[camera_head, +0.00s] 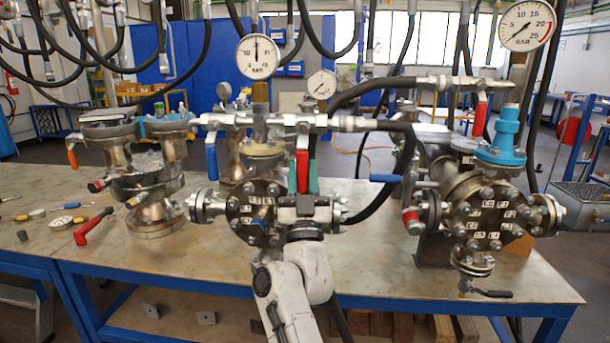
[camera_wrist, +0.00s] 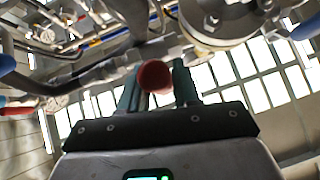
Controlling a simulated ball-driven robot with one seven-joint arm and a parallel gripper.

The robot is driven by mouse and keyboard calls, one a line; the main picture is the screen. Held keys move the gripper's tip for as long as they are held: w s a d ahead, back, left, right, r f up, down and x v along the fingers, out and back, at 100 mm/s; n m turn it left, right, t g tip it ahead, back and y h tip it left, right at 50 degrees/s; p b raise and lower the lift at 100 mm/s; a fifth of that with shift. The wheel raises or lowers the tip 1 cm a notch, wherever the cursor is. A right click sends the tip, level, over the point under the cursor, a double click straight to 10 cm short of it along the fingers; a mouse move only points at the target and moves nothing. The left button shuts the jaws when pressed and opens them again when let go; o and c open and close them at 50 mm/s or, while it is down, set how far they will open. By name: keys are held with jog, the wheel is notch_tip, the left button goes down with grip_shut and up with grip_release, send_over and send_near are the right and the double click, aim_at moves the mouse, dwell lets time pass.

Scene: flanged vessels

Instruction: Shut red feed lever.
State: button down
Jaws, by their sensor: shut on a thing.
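A red lever (camera_head: 302,168) hangs down from a valve on the horizontal pipe above the middle vessel. My gripper (camera_head: 304,184) comes up from below, with one green finger on each side of the lever, and is shut on it. In the wrist view the lever's rounded red end (camera_wrist: 153,76) shows between the green fingers of my gripper (camera_wrist: 158,88). The pictures show no label that tells which is the feed lever.
The middle vessel (camera_head: 262,212) stands close behind my gripper. A black hose (camera_head: 405,160) curves down at its right. A blue lever (camera_head: 385,178) and the right vessel (camera_head: 488,222) stand further right. A loose red-handled tool (camera_head: 93,226) lies on the bench (camera_head: 150,270) at left.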

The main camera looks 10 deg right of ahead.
jog(key=shift+a+y, duration=0.1)
jog(key=shift+y, duration=0.2)
jog(key=c, duration=0.9)
grip_release()
jog(key=shift+w, duration=0.1)
jog(key=v, duration=1.1)
